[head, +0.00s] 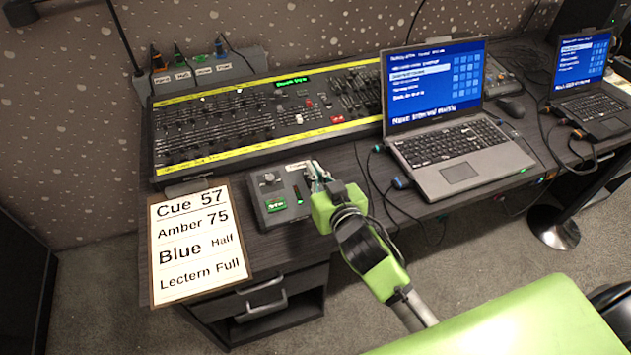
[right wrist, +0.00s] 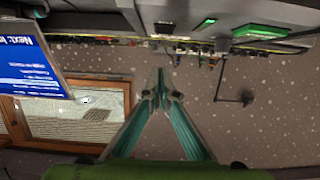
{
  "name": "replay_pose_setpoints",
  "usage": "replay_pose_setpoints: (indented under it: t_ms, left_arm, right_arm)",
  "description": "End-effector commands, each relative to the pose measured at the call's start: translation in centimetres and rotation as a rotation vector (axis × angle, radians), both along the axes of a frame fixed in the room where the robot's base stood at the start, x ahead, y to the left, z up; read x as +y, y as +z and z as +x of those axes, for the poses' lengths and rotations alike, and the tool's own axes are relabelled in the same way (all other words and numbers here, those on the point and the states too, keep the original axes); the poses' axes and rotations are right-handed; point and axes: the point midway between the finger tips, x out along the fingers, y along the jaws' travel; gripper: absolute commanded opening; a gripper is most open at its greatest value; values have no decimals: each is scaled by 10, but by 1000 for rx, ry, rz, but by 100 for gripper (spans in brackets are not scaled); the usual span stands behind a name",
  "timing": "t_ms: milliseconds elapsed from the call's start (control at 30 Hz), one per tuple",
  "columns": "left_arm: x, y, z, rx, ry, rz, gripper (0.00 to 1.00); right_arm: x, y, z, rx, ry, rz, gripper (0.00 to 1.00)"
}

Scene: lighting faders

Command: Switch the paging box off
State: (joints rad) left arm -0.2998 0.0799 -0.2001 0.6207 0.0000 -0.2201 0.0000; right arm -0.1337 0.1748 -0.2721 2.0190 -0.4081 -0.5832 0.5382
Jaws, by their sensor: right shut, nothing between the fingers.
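The paging box (head: 284,188) is a small dark grey box near the desk's front edge. It has a round knob, a lit green display (head: 275,205) and a small green-lit switch or indicator (head: 298,196). Its label at the back is partly hidden. In the right wrist view, a green display (right wrist: 261,31) and a smaller green light (right wrist: 183,27) show at the top. My right gripper (head: 317,173) is shut and empty at the box's right side; I cannot tell whether it touches. Its fingertips (right wrist: 160,80) meet in the wrist view. My left gripper is out of view.
The lighting console (head: 215,125) stands behind the box. A laptop (head: 460,150) is to the right, with cables in front of it. A second laptop (head: 595,105) stands far right.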

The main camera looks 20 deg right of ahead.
Motion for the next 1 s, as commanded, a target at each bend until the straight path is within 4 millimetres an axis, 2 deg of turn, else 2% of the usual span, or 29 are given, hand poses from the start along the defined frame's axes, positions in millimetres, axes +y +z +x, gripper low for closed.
replay_pose_setpoints:
  t_ms: [33, 233, 667, 800, 1000]
  left_arm:
    - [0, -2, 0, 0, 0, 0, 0]
    - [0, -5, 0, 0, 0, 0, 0]
    - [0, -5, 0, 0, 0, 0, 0]
    - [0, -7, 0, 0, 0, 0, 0]
    - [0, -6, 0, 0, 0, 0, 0]
  right_arm:
    - [0, -15, -3, 9, -1, -1, 0]
    - [0, -36, -3, 4, 0, 0, 0]
    - [0, -40, -3, 3, 0, 0, 0]
    - [0, -50, -4, 4, -2, 4, 0]
    - [0, -49, -4, 6, 0, 0, 0]
